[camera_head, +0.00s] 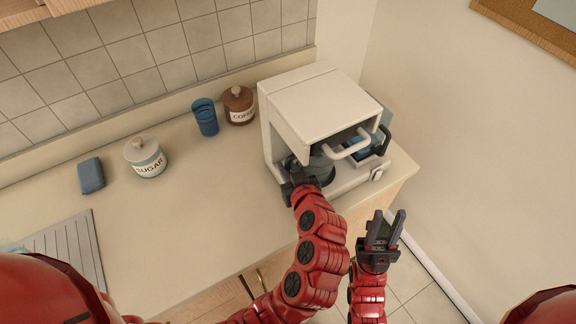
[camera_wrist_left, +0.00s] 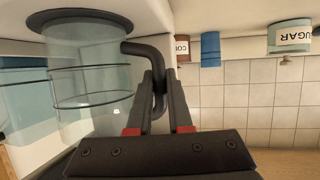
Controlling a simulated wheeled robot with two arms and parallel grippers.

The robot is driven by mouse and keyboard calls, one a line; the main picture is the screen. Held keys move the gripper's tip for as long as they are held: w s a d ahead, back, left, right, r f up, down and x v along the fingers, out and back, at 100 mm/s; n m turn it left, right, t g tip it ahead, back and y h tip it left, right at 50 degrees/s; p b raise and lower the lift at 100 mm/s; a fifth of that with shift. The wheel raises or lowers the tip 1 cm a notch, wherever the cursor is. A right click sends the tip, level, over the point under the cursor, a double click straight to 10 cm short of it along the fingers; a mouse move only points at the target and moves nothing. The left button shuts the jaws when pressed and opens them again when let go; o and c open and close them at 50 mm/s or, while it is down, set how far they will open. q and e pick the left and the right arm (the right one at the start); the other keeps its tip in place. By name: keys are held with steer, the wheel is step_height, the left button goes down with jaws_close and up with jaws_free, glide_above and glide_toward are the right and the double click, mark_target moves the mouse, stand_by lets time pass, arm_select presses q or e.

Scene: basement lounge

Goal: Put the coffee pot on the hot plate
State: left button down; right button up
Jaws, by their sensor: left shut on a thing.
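The white coffee maker (camera_head: 318,100) stands at the right end of the counter. My left gripper (camera_head: 297,172) reaches into its open front from the left. In the left wrist view, which is upside down, my left gripper (camera_wrist_left: 158,95) is shut on the black handle (camera_wrist_left: 148,50) of the clear glass coffee pot (camera_wrist_left: 90,60). A dark round disc (camera_wrist_left: 75,20) shows at the pot's base end; I cannot tell if it is the hot plate or whether they touch. In the head view the machine and my arm mostly hide the pot. My right gripper (camera_head: 385,228) is open and empty, in front of the counter.
A white handle (camera_head: 350,145) juts from the coffee maker's front. A dark handle (camera_head: 384,141) and bluish part show right of it. A blue cup (camera_head: 205,117), coffee jar (camera_head: 239,105), sugar jar (camera_head: 146,157) and blue sponge (camera_head: 91,176) stand left. The middle counter is clear.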

arm_select(q)
steer(key=c, duration=0.9)
jaws_free()
steer(key=shift+w+f, duration=0.1)
steer(key=shift+w, duration=0.15)
steer(key=shift+o, duration=0.3)
steer(key=shift+s, duration=0.2)
steer(key=shift+w+r+p, duration=0.1)
steer(key=shift+r+p, duration=0.3)
steer(key=shift+p, duration=0.15)
steer(key=b+v, duration=0.2)
steer(key=v, duration=1)
steer(key=shift+f, duration=0.2)
